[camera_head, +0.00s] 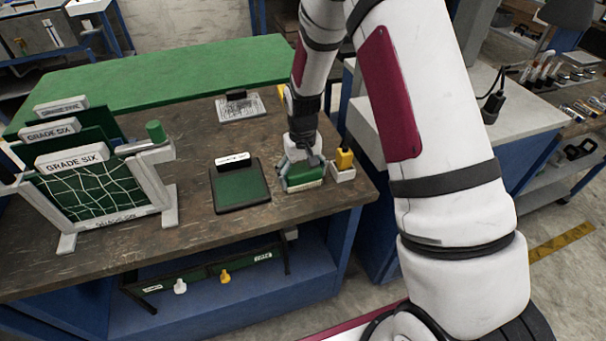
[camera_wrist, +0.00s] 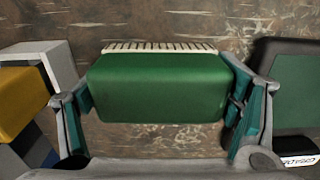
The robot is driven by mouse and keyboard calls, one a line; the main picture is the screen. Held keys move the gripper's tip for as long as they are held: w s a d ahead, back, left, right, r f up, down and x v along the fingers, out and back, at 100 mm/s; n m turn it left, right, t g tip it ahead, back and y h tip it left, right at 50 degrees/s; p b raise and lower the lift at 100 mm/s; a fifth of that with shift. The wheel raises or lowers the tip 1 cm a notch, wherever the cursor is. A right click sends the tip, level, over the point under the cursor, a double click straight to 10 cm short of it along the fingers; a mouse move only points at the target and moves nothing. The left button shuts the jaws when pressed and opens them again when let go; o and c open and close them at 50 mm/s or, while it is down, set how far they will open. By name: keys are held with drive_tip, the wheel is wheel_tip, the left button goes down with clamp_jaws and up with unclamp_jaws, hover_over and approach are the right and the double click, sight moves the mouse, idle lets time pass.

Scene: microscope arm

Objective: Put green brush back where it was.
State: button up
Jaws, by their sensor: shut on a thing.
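The green brush (camera_wrist: 157,90) has a green block body and a row of pale bristles along its far edge in the wrist view. My gripper (camera_wrist: 160,104) has one finger at each end of the brush and is shut on it. In the head view, my gripper (camera_head: 302,160) points down at the right part of the wooden bench, and the green brush (camera_head: 304,177) shows partly below the fingers. The brush is at or just above the bench top; I cannot tell whether it touches.
A dark-framed green pad (camera_head: 232,197) lies left of the brush. A small pale holder (camera_head: 342,175) with a yellow block (camera_head: 344,159) stands close on the right. A rack with boards (camera_head: 90,190) stands at the left. A grey plate (camera_head: 241,108) lies farther back. Bare bench lies around.

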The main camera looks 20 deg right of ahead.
drive_tip(key=shift+f, duration=0.15)
drive_tip(key=o, duration=0.9)
drive_tip(key=shift+o, duration=0.2)
wheel_tip(320, 180, up, 12)
drive_tip(key=shift+r+b, duration=0.15)
drive_tip(key=shift+b, duration=0.5)
wheel_tip(320, 180, up, 9)
drive_tip(key=t, duration=0.1)
hover_over(303, 168)
drive_tip(key=s, duration=0.5)
drive_tip(key=s+r+t, duration=0.2)
drive_tip(key=s+r, duration=0.3)
drive_tip(key=s, duration=0.5)
drive_tip(key=s+r+t, duration=0.2)
drive_tip(key=s+r, duration=0.3)
drive_tip(key=s, duration=0.6)
drive_tip(key=shift+s+r, duration=0.3)
